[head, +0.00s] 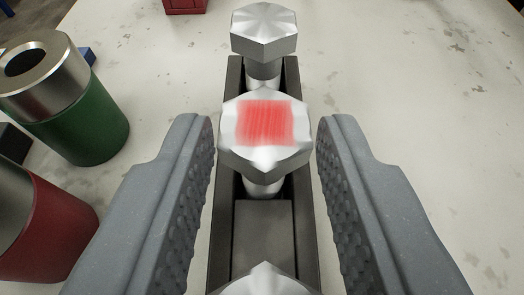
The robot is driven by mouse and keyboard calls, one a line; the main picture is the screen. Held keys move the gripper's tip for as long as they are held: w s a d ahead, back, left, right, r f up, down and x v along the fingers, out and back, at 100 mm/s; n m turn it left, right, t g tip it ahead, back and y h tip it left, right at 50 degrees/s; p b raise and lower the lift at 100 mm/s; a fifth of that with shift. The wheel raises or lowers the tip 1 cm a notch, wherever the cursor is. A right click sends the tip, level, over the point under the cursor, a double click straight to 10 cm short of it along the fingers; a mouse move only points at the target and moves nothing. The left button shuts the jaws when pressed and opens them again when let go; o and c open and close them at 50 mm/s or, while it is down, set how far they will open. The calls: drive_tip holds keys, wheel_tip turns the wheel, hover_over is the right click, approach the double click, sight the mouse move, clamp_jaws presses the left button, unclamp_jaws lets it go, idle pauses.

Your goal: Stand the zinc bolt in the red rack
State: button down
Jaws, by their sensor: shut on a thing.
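Three silver hex-head bolts stand in a row in a dark narrow holder (308,240). The middle bolt (232,145) has a red patch on top of its head; I take it as the zinc bolt. My gripper (266,135) has its grey ribbed fingers on either side of this head and is shut on it. The bolt is upright, its lower shank hidden in the holder. The far bolt (264,30) and near bolt (268,281) look alike; the near one is cut by the lower edge. A red object (185,5), possibly the red rack, is cut off at the top.
A green cylinder (90,130) with a silver ring top stands at left, and a red one (50,235) with a metal top stands nearer. A blue item (88,56) lies behind the green one. The pale table (430,90) is clear at right.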

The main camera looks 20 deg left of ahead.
drive_tip(key=shift+a+f, duration=0.3)
drive_tip(key=shift+f, duration=0.3)
drive_tip(key=shift+a+f, duration=0.3)
drive_tip(key=shift+f, duration=0.25)
drive_tip(key=shift+r+y, duration=0.15)
drive_tip(key=shift+y, duration=0.15)
drive_tip(key=shift+w+r, duration=0.15)
drive_tip(key=shift+r, duration=0.15)
drive_tip(key=shift+w+g, duration=0.3)
drive_tip(key=shift+s+d+r+p, duration=0.1)
drive_tip(key=shift+d+r+p, duration=0.1)
drive_tip(key=shift+r, duration=0.5)
drive_tip(key=shift+w+d+r+p, duration=0.1)
drive_tip(key=shift+r+p, duration=0.15)
drive_tip(key=shift+r, duration=0.4)
drive_tip(key=shift+s+d+r+p, duration=0.1)
drive_tip(key=shift+d+r+p, duration=0.1)
drive_tip(key=shift+r, duration=0.5)
drive_tip(key=shift+r+p, duration=0.6)
drive_tip(key=shift+r, duration=1.75)
